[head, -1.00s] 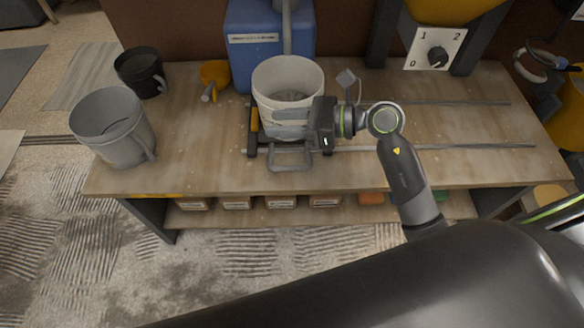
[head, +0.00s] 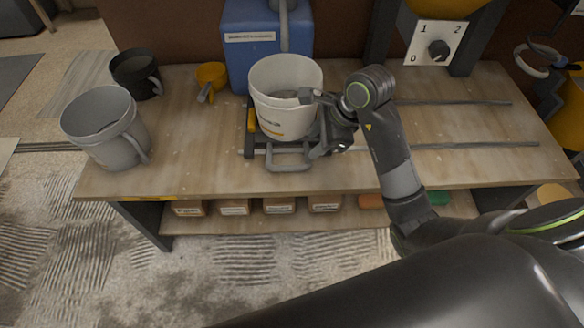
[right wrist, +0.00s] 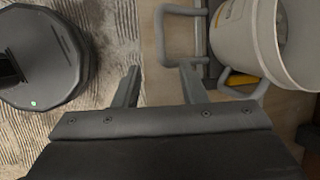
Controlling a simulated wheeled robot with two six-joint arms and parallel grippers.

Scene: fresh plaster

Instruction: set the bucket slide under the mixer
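The bucket slide (head: 249,140) is a dark low carriage with a grey loop handle (head: 288,166) at its front. It carries a white bucket (head: 285,110) and stands left of the mixer (head: 435,42), which has a dial numbered 0 to 2. My right gripper (head: 314,124) is at the bucket's right side, above the handle. In the right wrist view its two fingers (right wrist: 160,82) are spread with nothing between them. The handle (right wrist: 163,40) shows just beyond the fingertips, and the bucket (right wrist: 240,35) is at the right. My left gripper is out of view.
Two metal rails (head: 465,146) run rightward along the bench (head: 210,175) below the mixer. A blue container (head: 250,60) stands behind the bucket. A grey bucket (head: 105,130), a black bucket (head: 138,72) and a yellow scoop (head: 211,76) are at the left.

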